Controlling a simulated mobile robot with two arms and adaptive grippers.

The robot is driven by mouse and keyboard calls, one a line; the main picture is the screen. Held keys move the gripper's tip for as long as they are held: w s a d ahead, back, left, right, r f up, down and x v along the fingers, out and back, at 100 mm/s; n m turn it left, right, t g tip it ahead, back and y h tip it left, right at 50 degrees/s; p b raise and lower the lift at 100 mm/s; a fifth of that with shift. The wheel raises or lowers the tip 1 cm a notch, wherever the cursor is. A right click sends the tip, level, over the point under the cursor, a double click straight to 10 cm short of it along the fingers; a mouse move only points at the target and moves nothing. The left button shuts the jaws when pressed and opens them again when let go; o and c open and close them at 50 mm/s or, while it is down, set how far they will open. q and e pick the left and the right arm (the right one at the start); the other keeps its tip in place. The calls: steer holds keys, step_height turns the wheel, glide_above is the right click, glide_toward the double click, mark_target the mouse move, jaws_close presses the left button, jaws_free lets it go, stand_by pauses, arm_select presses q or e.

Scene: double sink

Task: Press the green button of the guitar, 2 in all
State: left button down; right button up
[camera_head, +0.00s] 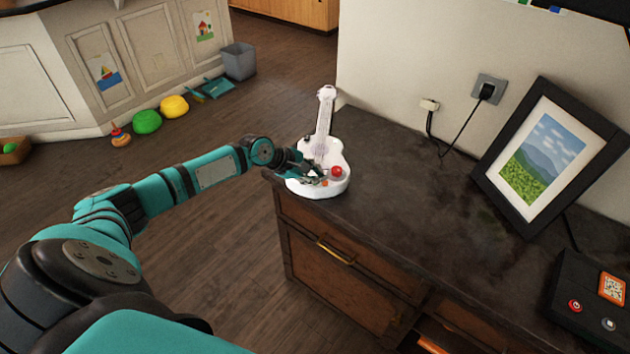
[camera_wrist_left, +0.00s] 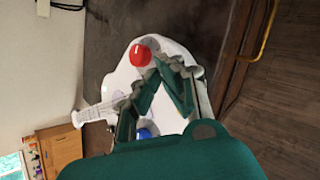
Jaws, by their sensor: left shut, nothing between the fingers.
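A white toy guitar (camera_head: 336,157) lies on the left end of the dark counter, its neck pointing away from me. A red button (camera_head: 337,171) shows on its body, with a small orange spot near it. In the left wrist view the guitar (camera_wrist_left: 118,80) has the red button (camera_wrist_left: 140,55) and a blue button (camera_wrist_left: 144,134). I cannot make out a green button; the fingers cover part of the body. My left gripper (camera_head: 319,177) is shut and empty, over the guitar body beside the red button. Its fingers (camera_wrist_left: 166,66) show over the guitar too; contact is unclear.
A framed landscape picture (camera_head: 549,157) leans at the back right of the counter. A dark box with buttons (camera_head: 590,300) lies at the right edge. A socket with a plug (camera_head: 488,89) is on the wall. The counter's middle is clear.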

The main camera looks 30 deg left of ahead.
arm_select(q)
steer(key=shift+f, duration=0.5)
stand_by(0.6)
steer(key=shift+r, duration=0.1)
steer(key=shift+r+p, duration=0.85)
steer(key=shift+p, duration=0.3)
step_height(320, 180, up, 5)
steer(key=p, duration=0.6)
stand_by(1.5)
steer(key=shift+d, duration=0.1)
